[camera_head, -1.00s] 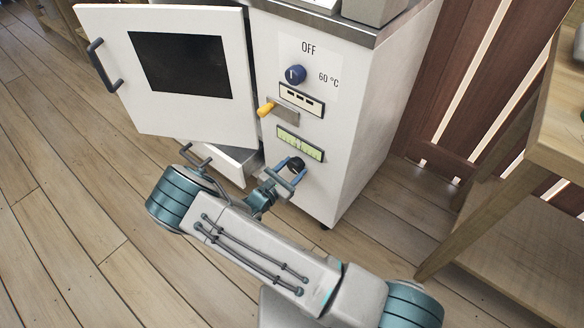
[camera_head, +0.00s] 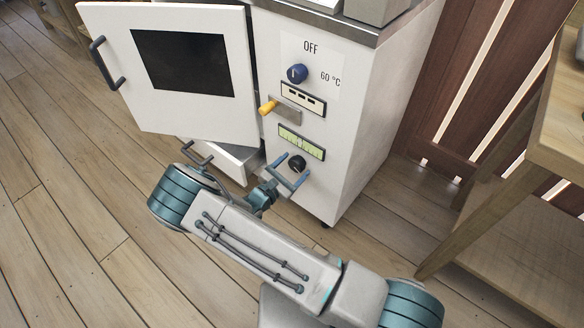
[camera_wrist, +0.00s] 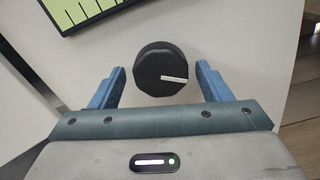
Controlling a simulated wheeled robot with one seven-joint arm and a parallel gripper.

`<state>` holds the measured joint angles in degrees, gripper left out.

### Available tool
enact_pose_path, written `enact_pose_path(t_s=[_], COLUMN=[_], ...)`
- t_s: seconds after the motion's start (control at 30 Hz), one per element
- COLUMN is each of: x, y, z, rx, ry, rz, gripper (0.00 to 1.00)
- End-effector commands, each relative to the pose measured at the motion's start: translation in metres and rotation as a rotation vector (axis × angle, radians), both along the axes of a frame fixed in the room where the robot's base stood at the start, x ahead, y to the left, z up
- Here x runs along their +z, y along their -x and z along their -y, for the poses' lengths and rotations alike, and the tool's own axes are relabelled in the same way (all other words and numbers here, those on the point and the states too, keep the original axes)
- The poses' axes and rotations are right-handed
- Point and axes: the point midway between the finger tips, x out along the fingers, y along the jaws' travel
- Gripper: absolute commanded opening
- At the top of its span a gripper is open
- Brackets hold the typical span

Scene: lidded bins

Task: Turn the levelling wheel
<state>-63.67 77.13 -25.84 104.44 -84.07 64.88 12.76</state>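The levelling wheel (camera_head: 297,163) is a small black knob low on the front panel of a white cabinet. In the wrist view the wheel (camera_wrist: 161,70) has a white pointer line aimed right and slightly down. My gripper (camera_head: 291,170) is open in front of it. In the wrist view my blue fingers (camera_wrist: 160,85) stand apart on the left and right of the wheel, with a gap on each side and no contact seen. A green level display (camera_head: 301,143) sits just above the wheel, and its edge shows in the wrist view (camera_wrist: 85,10).
The cabinet door (camera_head: 170,75) stands open at the left, above a partly open drawer (camera_head: 225,160). A yellow-tipped lever (camera_head: 268,108) and a blue dial (camera_head: 297,74) are higher on the panel. A wooden table (camera_head: 530,190) stands at the right.

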Motion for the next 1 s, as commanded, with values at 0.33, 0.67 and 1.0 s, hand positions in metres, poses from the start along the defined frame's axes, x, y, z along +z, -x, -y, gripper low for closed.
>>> enact_pose_path(t_s=[0.33, 0.67, 1.0], x=[0.003, 0.002, 0.0], y=[0.026, 0.084, 0.109], z=[-0.021, -0.067, -0.086], rx=[0.003, 0.005, 0.002], ry=[0.001, 0.0, 0.0], rz=[-0.002, 0.0, 0.0], gripper=[0.71, 0.71, 0.71])
